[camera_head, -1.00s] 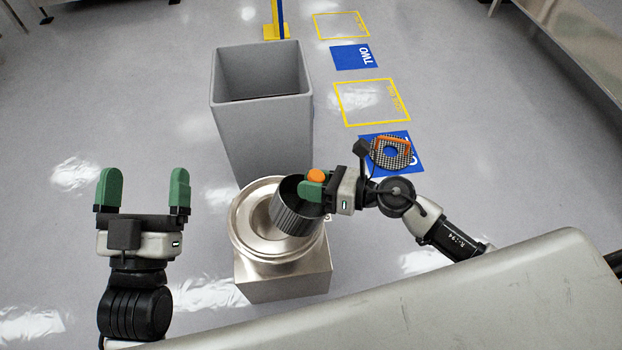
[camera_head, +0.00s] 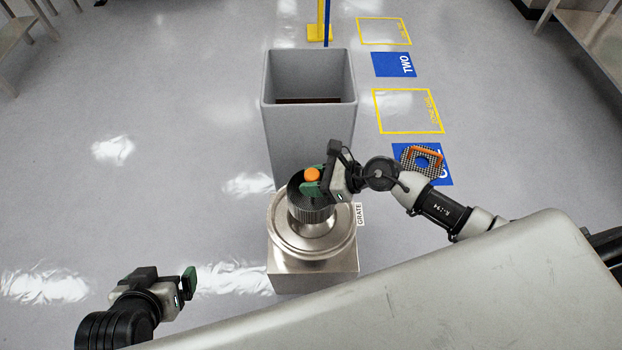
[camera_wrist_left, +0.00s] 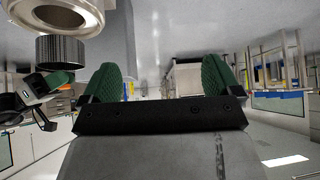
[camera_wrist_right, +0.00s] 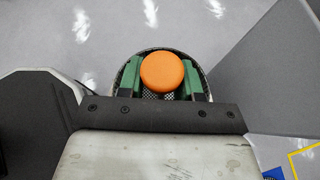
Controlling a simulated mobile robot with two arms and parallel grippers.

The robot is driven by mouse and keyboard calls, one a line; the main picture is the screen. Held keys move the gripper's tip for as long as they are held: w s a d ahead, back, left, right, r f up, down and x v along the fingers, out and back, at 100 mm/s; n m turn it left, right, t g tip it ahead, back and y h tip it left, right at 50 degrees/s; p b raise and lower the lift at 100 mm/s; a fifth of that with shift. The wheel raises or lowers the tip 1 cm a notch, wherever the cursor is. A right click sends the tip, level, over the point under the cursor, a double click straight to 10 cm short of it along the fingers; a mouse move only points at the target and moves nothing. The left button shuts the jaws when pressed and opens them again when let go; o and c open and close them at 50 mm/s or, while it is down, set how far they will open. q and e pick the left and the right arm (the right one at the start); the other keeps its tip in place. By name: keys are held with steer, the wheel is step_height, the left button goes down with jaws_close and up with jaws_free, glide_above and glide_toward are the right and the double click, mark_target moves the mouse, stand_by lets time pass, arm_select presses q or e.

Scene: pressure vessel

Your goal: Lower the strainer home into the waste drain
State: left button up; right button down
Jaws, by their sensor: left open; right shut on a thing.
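The strainer (camera_head: 311,207) is a dark ribbed cup with an orange knob (camera_head: 312,174). My right gripper (camera_head: 315,182) is shut on the knob, which also shows between the green fingers in the right wrist view (camera_wrist_right: 162,72). The waste drain (camera_head: 287,238) is a round metal basin on a steel box. In the head view the strainer overlaps the basin's far part and hides its opening. The left wrist view shows the strainer (camera_wrist_left: 62,52) outside the drain (camera_wrist_left: 30,14), apparently above it. My left gripper (camera_head: 165,284) is open and empty, low at the left.
A tall grey open bin (camera_head: 308,130) stands just behind the drain. A perforated grate with an orange handle (camera_head: 424,160) lies on a blue floor mark at the right. A grey panel (camera_head: 420,300) fills the lower right. The floor at left is clear.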

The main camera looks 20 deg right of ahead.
mark_target(312, 202)
arm_select(q)
steer(key=shift+s, duration=0.1)
arm_select(e)
steer(key=shift+r, duration=0.1)
steer(key=shift+f+b, duration=0.7)
steer(key=shift+f, duration=0.25)
steer(key=shift+f+b, duration=0.35)
steer(key=shift+f, duration=0.2)
step_height(312, 202, down, 2)
steer(key=shift+f+b, duration=0.1)
steer(key=shift+b, duration=1)
arm_select(q)
steer(key=w+d+r+t+h, duration=0.2)
steer(key=w+r+t, duration=0.1)
steer(key=r+t, duration=0.3)
steer(key=w+d+r+t+h, duration=0.2)
steer(key=w+r+t, duration=0.2)
steer(key=r+t, duration=0.2)
steer(key=shift+r+m+t, duration=0.3)
steer(key=shift+r+t, duration=0.05)
steer(key=shift+t, duration=0.05)
arm_select(e)
steer(key=shift+f, duration=0.35)
arm_select(q)
steer(key=shift+d, duration=0.1)
steer(key=shift+f+g, duration=0.5)
steer(key=shift+f, duration=0.05)
